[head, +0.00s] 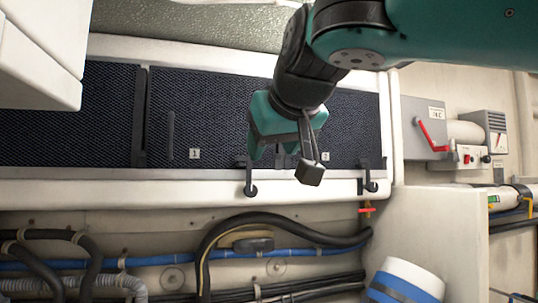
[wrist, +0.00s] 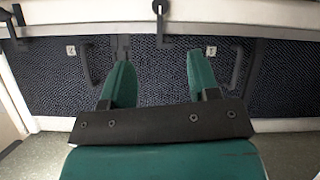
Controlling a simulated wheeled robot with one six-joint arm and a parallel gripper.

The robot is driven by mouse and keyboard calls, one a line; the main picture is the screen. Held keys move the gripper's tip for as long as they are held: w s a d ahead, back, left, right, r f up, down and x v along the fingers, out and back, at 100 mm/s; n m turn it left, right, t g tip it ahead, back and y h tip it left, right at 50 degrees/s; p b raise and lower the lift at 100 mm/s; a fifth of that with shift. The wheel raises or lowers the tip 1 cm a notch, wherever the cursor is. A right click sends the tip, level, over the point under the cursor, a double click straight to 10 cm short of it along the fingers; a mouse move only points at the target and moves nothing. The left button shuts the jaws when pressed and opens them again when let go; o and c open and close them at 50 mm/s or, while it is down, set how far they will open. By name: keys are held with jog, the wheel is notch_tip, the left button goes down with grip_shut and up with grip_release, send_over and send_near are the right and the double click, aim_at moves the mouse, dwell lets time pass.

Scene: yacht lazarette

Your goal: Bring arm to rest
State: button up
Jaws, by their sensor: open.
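My arm reaches in from the upper right of the head view and bends down. My gripper (head: 275,148) hangs in front of the dark blue textured panels (head: 212,115). In the wrist view its two teal fingers (wrist: 160,66) are apart, with nothing between them. The panels (wrist: 158,88) lie beyond the fingers there. I cannot tell the exact gap between the fingertips and the panels. A small dark block on a thin bracket on my wrist hides part of the panels in the head view.
Black latches (head: 249,178) stick out along the white ledge (head: 150,190). Hoses and cables (head: 270,235) run below. A white cylinder with a blue band (head: 404,282) stands at lower right. A grey box with a red lever (head: 424,125) is on the right wall. A white cabinet (head: 40,65) juts in at upper left.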

dwell(0.4)
jog(key=s+d+f+n+g, duration=0.1)
jog(key=s+d+f+g, duration=0.15)
jog(key=f, duration=0.65)
jog(key=s+d+f+n+g, duration=0.1)
jog(key=s+d+f+g, duration=0.2)
jog(key=f, duration=0.6)
jog(key=s+d+f+g, duration=0.2)
jog(key=s+f+g, duration=0.1)
jog(key=s+f, duration=0.4)
jog(key=s+d+f+g+y, duration=0.1)
jog(key=s+d+f+g, duration=0.2)
jog(key=s+f, duration=0.5)
jog(key=shift+s+d, duration=0.15)
jog(key=shift+s, duration=0.8)
